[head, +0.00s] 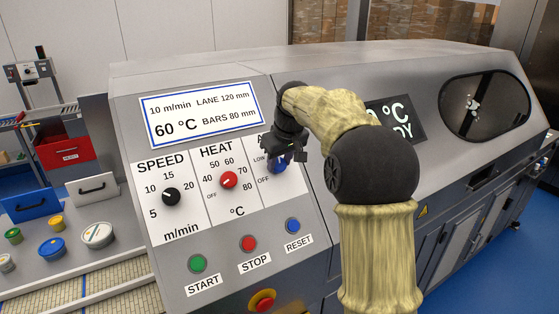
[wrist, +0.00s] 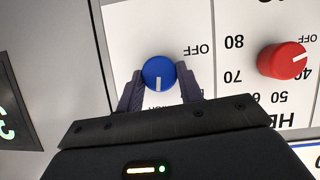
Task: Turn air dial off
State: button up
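The air dial is a round blue knob with a white pointer line. It shows between my fingers in the wrist view (wrist: 159,72) and partly behind my gripper in the head view (head: 279,166). In the wrist view the labels are upside down and the pointer faces the bottom of the picture, while the OFF mark (wrist: 197,50) is to the right of the dial. The pointer is not on OFF. My gripper (wrist: 160,78) has one finger against each side of the dial, with no gap visible. In the head view my gripper (head: 284,157) hides most of the AIR label.
The red heat dial (head: 229,180) and black speed dial (head: 171,197) are to the left on the same panel. Below are the green start (head: 198,263), red stop (head: 248,243) and blue reset (head: 293,226) buttons. A red emergency button (head: 262,301) is lower still.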

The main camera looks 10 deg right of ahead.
jog(key=c, duration=0.4)
